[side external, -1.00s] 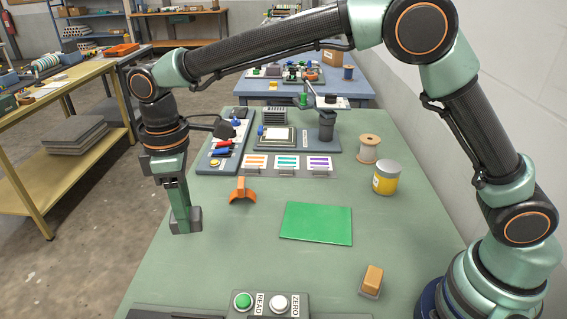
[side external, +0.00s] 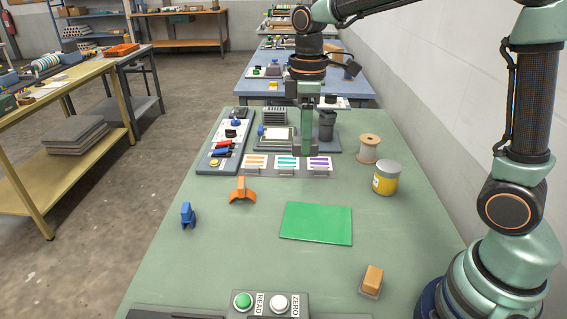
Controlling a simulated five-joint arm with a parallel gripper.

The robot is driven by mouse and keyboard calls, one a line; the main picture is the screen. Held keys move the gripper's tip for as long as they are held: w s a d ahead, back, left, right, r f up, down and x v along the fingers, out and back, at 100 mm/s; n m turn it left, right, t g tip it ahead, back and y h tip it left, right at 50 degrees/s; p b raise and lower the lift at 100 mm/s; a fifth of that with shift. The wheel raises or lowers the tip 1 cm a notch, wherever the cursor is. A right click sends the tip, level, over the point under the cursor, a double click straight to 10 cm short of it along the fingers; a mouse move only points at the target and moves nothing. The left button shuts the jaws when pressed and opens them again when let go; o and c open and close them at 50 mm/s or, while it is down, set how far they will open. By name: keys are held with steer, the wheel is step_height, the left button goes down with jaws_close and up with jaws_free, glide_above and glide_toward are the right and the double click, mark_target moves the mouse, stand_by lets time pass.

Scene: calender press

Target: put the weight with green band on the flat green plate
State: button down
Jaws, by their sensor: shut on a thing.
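The flat green plate (side external: 316,223) lies bare on the table, right of the middle. My gripper (side external: 304,150) is in the side view behind the plate, in front of the press bench and over the row of striped cards. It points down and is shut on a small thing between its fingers. The held thing blends with the fingers, so I cannot make out a green band on it. I do not clearly see a green-banded weight elsewhere. I cannot tell how high the gripper is above the cards.
A blue piece (side external: 188,215) stands at the left edge and an orange saddle-shaped piece (side external: 242,192) left of the plate. A yellow-banded jar (side external: 386,178), a spool (side external: 368,149) and an orange-brown block (side external: 373,279) are to the right. A button box (side external: 271,303) is in front. Table around the plate is clear.

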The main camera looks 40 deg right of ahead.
mark_target(317, 221)
steer(key=d+f, duration=0.1)
steer(key=f, duration=0.5)
steer(key=s+d+f, duration=0.1)
steer(key=f, duration=0.6)
steer(key=s+d+f, duration=0.1)
steer(key=f, duration=0.6)
steer(key=shift+d+f, duration=0.15)
steer(key=shift+d, duration=0.15)
steer(key=shift+f, duration=0.1)
steer(key=shift+c, duration=1.8)
jaws_free()
